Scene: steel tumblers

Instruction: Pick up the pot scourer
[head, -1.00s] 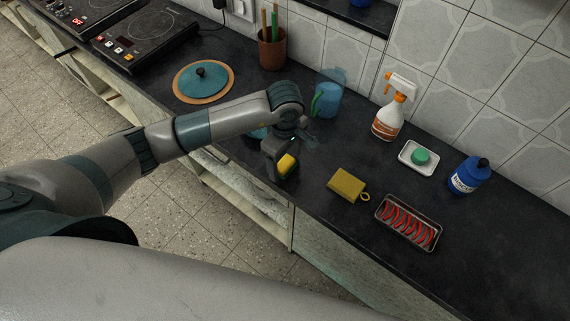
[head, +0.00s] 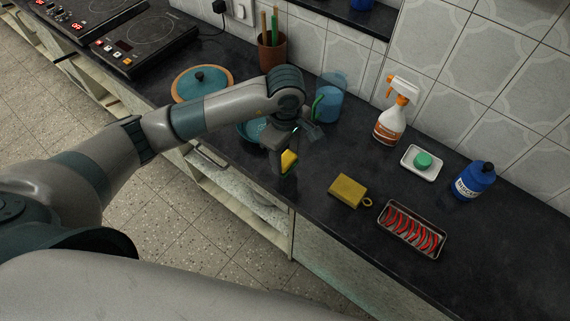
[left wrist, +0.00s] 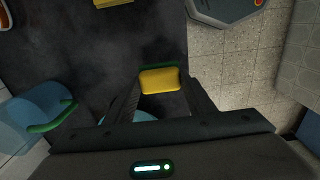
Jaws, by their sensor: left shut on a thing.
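The pot scourer (head: 289,159) is a small yellow sponge block with a green layer. In the head view it is held in my left gripper (head: 286,164) above the dark counter, close to its front edge. In the left wrist view the scourer (left wrist: 160,81) sits between the two fingers, its yellow side facing the camera and a green strip along its far edge. My left gripper is shut on it. Part of the scourer is hidden by the fingers. My right gripper is not in view.
A yellow block with a ring (head: 347,190) lies right of the gripper, beside a tray of red pieces (head: 412,229). Behind stand a blue pitcher (head: 329,100), a spray bottle (head: 391,115), a soap dish (head: 421,163) and a blue bottle (head: 473,181). A teal bowl (head: 247,131) is left.

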